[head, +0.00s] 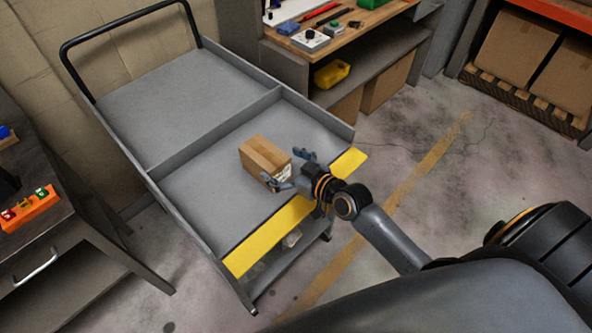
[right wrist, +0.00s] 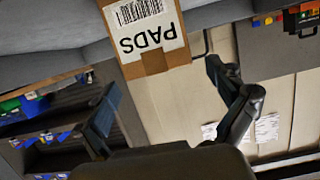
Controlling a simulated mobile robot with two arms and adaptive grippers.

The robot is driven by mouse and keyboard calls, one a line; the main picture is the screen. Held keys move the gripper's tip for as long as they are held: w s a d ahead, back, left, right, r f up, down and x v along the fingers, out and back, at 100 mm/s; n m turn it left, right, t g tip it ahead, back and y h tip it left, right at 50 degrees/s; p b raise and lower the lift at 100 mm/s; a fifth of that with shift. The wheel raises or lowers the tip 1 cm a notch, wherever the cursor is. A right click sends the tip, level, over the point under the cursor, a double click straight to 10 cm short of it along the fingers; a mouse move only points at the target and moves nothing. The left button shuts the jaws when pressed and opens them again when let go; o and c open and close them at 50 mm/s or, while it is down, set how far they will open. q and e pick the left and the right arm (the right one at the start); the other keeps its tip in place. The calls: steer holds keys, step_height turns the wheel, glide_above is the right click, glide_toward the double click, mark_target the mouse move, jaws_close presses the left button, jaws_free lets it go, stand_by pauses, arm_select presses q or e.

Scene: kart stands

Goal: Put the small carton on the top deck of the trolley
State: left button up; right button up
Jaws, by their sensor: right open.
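The small carton (head: 262,156) is brown cardboard with a white label. It sits on the trolley's top deck (head: 200,200), in the front section behind the yellow edge strip. My right gripper (head: 284,167) is open at the carton's near right side, its fingers spread and not closed on it. In the right wrist view the carton (right wrist: 150,40) shows at the top with a barcode and the word PADS upside down, beyond and between the open fingers (right wrist: 160,78). Whether a finger touches it I cannot tell. My left gripper is not in view.
A raised divider (head: 215,130) splits the deck; the rear section is empty. A workbench with tools and a yellow bin (head: 331,74) stands behind. A dark bench with an orange holder (head: 32,208) is at left. Boxes on a pallet (head: 520,50) stand far right; the floor between is clear.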

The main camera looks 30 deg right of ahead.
steer(key=v, duration=0.6)
steer(key=shift+s, duration=0.1)
stand_by(0.3)
steer(key=s+a+f+g, duration=0.4)
steer(key=s+g, duration=0.1)
steer(key=s, duration=0.2)
steer(key=s+d+f+m+g+h, duration=0.1)
steer(key=s+d+g+h, duration=0.15)
steer(key=s, duration=0.45)
steer(key=s+d+m+g+h, duration=0.1)
steer(key=s+g+h, duration=0.15)
steer(key=s, duration=0.45)
step_height(320, 180, down, 26)
steer(key=s+g, duration=0.1)
steer(key=g, duration=0.1)
steer(key=s+d+f, duration=0.2)
steer(key=s+f, duration=1.4)
steer(key=s, duration=0.1)
steer(key=shift+d+f+g, duration=0.3)
steer(key=shift+g, duration=0.1)
